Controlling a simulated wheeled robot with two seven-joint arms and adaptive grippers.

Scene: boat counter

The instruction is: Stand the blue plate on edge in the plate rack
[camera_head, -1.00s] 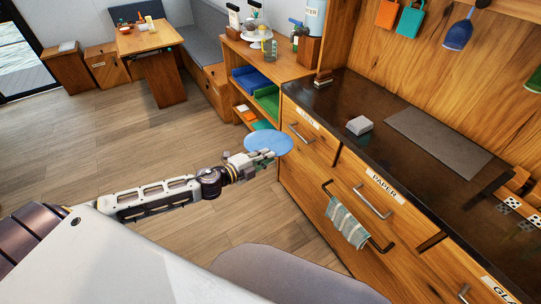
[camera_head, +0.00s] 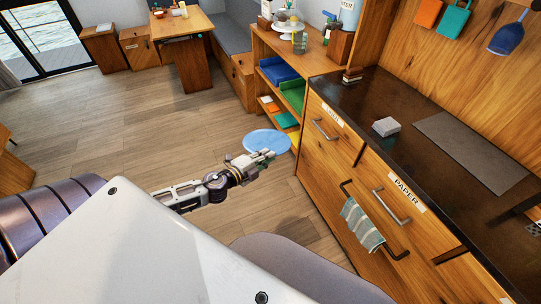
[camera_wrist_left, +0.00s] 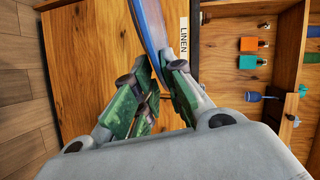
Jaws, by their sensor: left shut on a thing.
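The blue plate (camera_head: 266,142) is in the air in the head view, left of the drawer cabinet, seen as a wide oval. My left gripper (camera_head: 268,156) is shut on its near rim. In the left wrist view the plate (camera_wrist_left: 150,25) shows nearly edge-on between the two fingers (camera_wrist_left: 158,70). The plate rack cannot be made out in these frames. My right gripper is not in view.
The dark counter (camera_head: 345,95) holds a grey-white block (camera_head: 386,126) and a grey mat (camera_head: 470,150). A striped towel (camera_head: 361,224) hangs on the cabinet front. Shelves with blue and green bins (camera_head: 292,95) stand behind the plate. Wooden floor is open to the left.

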